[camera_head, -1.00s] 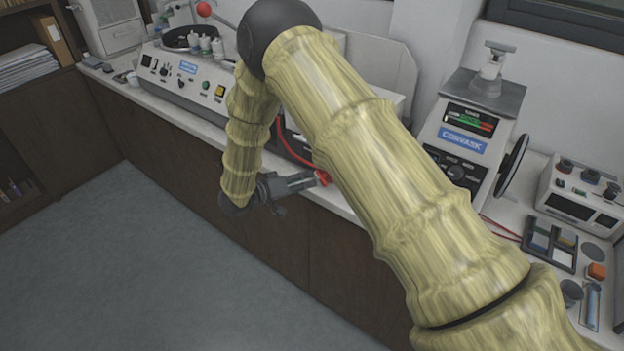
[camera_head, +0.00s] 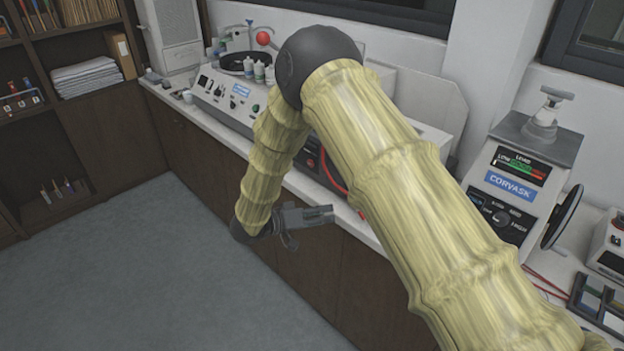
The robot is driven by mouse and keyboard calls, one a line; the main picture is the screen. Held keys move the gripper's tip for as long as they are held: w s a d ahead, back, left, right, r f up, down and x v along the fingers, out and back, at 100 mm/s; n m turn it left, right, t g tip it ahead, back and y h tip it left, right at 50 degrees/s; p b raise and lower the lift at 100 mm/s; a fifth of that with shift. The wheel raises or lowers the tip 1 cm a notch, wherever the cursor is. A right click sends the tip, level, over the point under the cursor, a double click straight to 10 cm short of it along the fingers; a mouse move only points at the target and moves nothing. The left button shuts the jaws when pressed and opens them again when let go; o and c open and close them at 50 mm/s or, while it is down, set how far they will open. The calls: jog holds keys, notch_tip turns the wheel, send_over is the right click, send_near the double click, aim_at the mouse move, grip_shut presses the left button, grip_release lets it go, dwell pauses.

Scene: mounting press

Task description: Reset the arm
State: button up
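My arm, in a ribbed yellow-green sleeve, reaches from the lower right up to a black elbow and then bends down. My gripper (camera_head: 318,215) is at its end, pointing right, in front of the counter's front edge. Nothing shows between its fingers. The fingers are seen side-on and small, so whether they are open or shut cannot be made out. My arm hides part of the counter and the machine behind it.
The counter (camera_head: 212,122) runs along the wall. It carries a grey polishing machine (camera_head: 222,95), a press labelled Corvask (camera_head: 512,185) and a small parts tray (camera_head: 598,300). A red cable (camera_head: 335,180) hangs behind the arm. Shelves (camera_head: 95,110) stand at left. The floor (camera_head: 170,270) is clear.

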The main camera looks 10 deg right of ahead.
jog(key=s+d+f+n+t+y, duration=0.2)
jog(key=s+d+f+t+y, duration=0.15)
jog(key=d+f, duration=0.5)
jog(key=s+d+f+n+g+y+b, duration=0.15)
jog(key=s+f+y, duration=0.35)
jog(key=s+f, duration=0.7)
jog(key=s+f+g+y, duration=0.1)
jog(key=s+f+g, duration=0.1)
jog(key=s, duration=0.7)
jog(key=s+d+f+g+y, duration=0.1)
jog(key=s+g+y, duration=0.1)
jog(key=s, duration=0.8)
jog(key=s+f+g+y, duration=0.2)
jog(key=s+g, duration=0.1)
jog(key=s, duration=0.7)
jog(key=shift+s+d+f+g+b, duration=0.2)
jog(key=shift+d+f+g+b, duration=0.1)
jog(key=shift+d+b, duration=0.1)
jog(key=shift+w+a, duration=0.1)
